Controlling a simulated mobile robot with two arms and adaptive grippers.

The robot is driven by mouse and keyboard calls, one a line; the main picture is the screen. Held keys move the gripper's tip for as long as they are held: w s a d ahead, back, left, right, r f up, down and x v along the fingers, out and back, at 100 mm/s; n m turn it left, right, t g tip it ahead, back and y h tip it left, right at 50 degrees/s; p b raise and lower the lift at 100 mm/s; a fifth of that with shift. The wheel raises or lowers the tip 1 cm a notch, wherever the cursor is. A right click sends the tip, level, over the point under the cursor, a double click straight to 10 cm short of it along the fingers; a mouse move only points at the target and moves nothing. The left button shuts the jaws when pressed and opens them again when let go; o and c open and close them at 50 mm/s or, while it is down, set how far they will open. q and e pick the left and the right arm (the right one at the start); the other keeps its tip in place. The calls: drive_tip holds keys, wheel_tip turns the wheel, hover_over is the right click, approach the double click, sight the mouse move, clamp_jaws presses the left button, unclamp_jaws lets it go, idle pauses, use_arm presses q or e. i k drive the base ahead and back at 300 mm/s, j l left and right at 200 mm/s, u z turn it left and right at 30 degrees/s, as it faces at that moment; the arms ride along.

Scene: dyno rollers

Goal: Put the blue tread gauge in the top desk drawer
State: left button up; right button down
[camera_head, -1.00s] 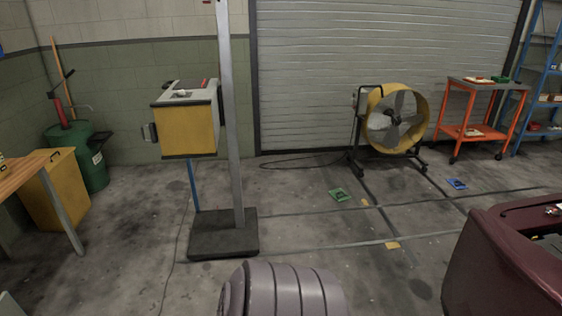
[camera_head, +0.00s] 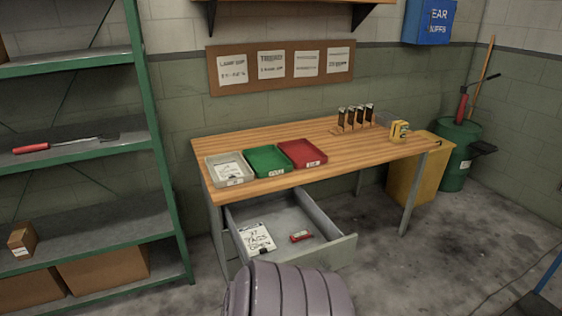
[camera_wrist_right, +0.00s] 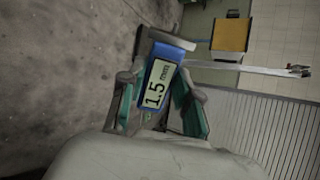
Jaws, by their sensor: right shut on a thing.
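The blue tread gauge (camera_wrist_right: 160,82) is in the right wrist view, with a pale display reading "1.5 mm". My right gripper (camera_wrist_right: 158,100) is shut on it, with a green-padded finger on each side. The top desk drawer (camera_head: 312,252) is pulled open under the wooden desk (camera_head: 330,160) in the head view. A white card (camera_head: 257,238) and a small red item (camera_head: 301,236) lie inside it, with bare drawer floor around them. My grippers are out of the head view, and my left gripper is in neither view.
Grey, green and red trays (camera_head: 267,160) stand on the desk's left part. A yellow item (camera_head: 398,131) is at its right end. Green metal shelving (camera_head: 165,170) rises at the left. Open floor (camera_head: 420,260) lies right of the drawer.

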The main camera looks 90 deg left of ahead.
sight(294, 228)
drive_tip(key=j+u, duration=0.9)
drive_tip(key=j, duration=0.25)
drive_tip(key=i+j+u, duration=0.15)
drive_tip(key=j+u, duration=0.3)
drive_tip(key=i+j+u, duration=0.2)
drive_tip(key=j+u, duration=0.2)
drive_tip(key=j, duration=0.2)
drive_tip(key=i+j, duration=0.2)
drive_tip(key=j, duration=0.15)
drive_tip(key=i+j, duration=0.15)
drive_tip(key=j, duration=0.2)
drive_tip(key=i+j, duration=0.2)
drive_tip(key=j, duration=0.2)
